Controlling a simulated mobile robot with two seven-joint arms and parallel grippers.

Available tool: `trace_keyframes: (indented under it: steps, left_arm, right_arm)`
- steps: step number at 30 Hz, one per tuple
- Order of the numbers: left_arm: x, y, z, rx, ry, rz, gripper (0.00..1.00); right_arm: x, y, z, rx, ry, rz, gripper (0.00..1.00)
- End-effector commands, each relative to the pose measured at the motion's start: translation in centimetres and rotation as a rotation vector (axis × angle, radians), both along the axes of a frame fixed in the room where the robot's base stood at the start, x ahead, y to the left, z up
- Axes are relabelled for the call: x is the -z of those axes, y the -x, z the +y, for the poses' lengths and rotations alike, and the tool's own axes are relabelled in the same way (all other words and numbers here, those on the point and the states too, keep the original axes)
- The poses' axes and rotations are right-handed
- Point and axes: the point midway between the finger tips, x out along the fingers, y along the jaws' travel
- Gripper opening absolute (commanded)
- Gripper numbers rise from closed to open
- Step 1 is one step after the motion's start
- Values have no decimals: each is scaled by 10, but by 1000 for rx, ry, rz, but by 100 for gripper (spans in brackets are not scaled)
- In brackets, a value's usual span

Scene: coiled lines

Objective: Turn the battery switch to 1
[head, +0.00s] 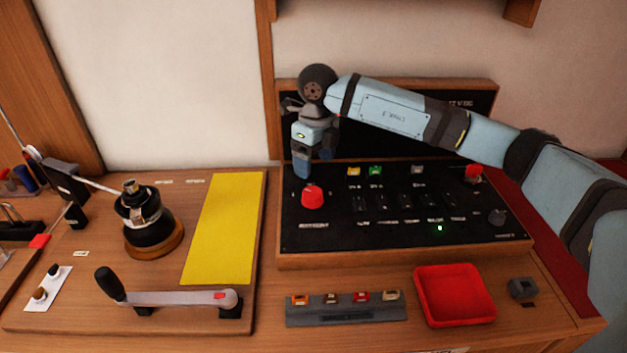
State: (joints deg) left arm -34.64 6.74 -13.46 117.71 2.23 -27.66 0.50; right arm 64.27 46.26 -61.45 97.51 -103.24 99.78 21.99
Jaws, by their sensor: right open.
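The battery switch is a red knob (313,197) at the left of the black switch panel (290,238), above a small label that seems to read "BATTERY". Its setting is too small to read. My right gripper (313,165) points down just above and behind the knob in the picture. Its fingers are apart and empty, and I cannot tell whether a fingertip touches the knob. My left gripper is not in view.
In front lie a fuse strip (346,315) and a red tray (454,294). A winch (150,222) and a crank handle (170,299) stand left.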

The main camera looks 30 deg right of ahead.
Motion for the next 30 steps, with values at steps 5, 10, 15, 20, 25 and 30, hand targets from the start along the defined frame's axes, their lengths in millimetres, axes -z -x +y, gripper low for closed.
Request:
trace_keyframes:
  steps: [5, 10, 15, 20, 25, 30]
  left_arm:
    - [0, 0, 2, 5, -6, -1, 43]
    - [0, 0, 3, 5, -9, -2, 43]
    - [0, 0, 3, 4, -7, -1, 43]
    - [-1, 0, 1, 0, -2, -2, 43]
    - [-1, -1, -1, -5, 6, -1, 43]
    - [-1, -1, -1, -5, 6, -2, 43]
  right_arm:
    - [-34, -1, -2, -1, 0, -2, 77]
    - [-49, -1, -3, -1, 0, -1, 77]
    - [-53, -1, -3, -1, 0, 0, 77]
    - [-53, -1, -3, -1, 0, 0, 77]
    - [-52, -1, -3, -1, 0, 0, 77]
    - [-52, -1, -3, -1, 0, 0, 77]
